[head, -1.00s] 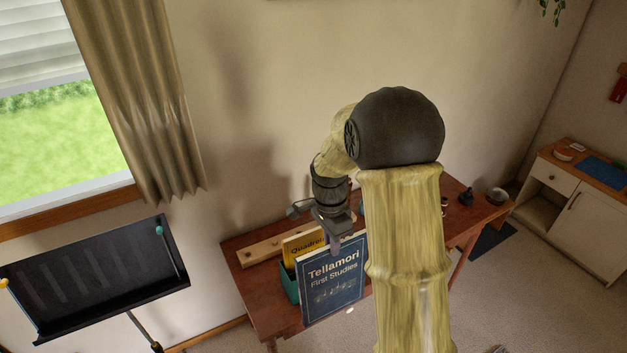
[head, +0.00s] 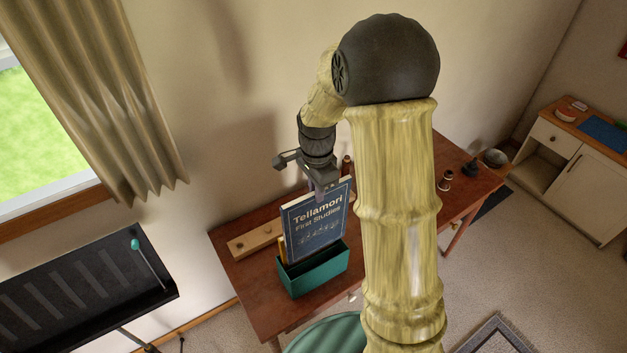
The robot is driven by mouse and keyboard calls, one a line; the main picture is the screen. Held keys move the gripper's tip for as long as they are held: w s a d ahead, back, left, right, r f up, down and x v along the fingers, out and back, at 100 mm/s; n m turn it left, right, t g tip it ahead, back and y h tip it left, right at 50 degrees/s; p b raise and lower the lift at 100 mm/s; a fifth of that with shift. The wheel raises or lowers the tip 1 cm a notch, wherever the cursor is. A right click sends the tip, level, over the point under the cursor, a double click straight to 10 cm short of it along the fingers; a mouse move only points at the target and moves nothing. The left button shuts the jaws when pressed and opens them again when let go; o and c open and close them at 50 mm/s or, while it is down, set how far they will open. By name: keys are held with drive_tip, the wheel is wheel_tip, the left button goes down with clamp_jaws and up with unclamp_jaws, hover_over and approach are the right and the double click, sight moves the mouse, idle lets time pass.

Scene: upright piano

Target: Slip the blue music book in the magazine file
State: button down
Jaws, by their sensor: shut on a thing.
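The blue music book (head: 318,224), titled "Tellamori First Studies", stands upright with its cover toward the camera. My gripper (head: 326,190) is shut on its top edge. The teal magazine file (head: 316,276) stands on the wooden table, its front wall in plain view. The book's lower edge is hidden behind the file's front wall, so it appears to be at or inside the opening; how deep it reaches I cannot tell.
A wooden strip with pegs (head: 254,240) lies along the table's back left. A black music stand (head: 85,285) is at the left. A round green top (head: 328,335) is in front.

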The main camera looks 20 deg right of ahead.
drive_tip(key=shift+s+r, duration=0.1)
drive_tip(key=shift+s, duration=0.15)
drive_tip(key=b, duration=0.3)
hover_over(316, 250)
drive_tip(key=shift+w+d+f, duration=0.1)
drive_tip(key=shift+w+f, duration=0.05)
drive_tip(key=shift+f, duration=1.05)
drive_tip(key=shift+w+d+f, duration=0.1)
drive_tip(key=shift+w+f, duration=0.05)
drive_tip(key=shift+f, duration=1.05)
drive_tip(key=shift+a+f, duration=0.1)
drive_tip(key=shift+f, duration=0.05)
drive_tip(key=shift+f+b, duration=5.15)
drive_tip(key=shift+f, duration=2.4)
drive_tip(key=c, duration=1.3)
unclamp_jaws()
drive_tip(key=shift+c, duration=0.2)
